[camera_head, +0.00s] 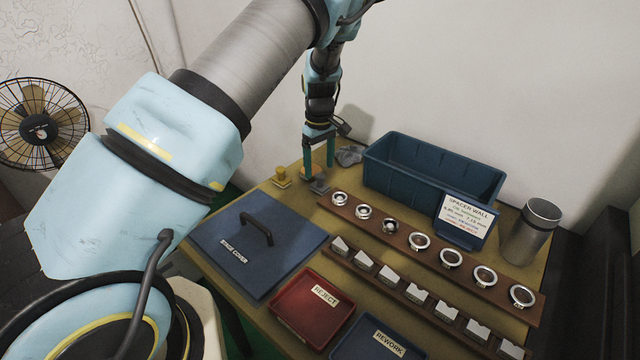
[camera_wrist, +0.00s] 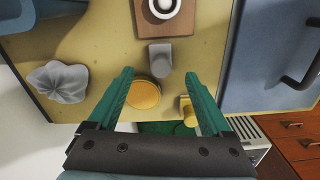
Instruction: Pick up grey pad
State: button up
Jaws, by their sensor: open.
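A small grey block (camera_wrist: 160,56), which looks like the grey pad, lies on the yellowish table top; in the head view the grey pad (camera_head: 319,187) shows just below my fingertips. My gripper (camera_head: 319,171) points down over the back left part of the table, open and empty. In the wrist view my gripper (camera_wrist: 159,75) has its green fingers spread, with the pad just past the tips and between their lines. I cannot tell the exact height of the tips above the table.
A yellow knobbed piece (camera_head: 281,177) and a round gold disc (camera_wrist: 144,94) are close by. A crumpled grey cloth (camera_head: 350,155), blue bin (camera_head: 408,176), ring rack (camera_head: 405,239) and blue cover (camera_head: 232,262) stand around. Red (camera_head: 296,318) and blue trays are in front.

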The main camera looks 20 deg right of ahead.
aim_at(320, 175)
jog(key=shift+s+f+p, duration=0.15)
jog(key=shift+f+p, duration=0.85)
jog(key=shift+f, duration=1.65)
grip_shut()
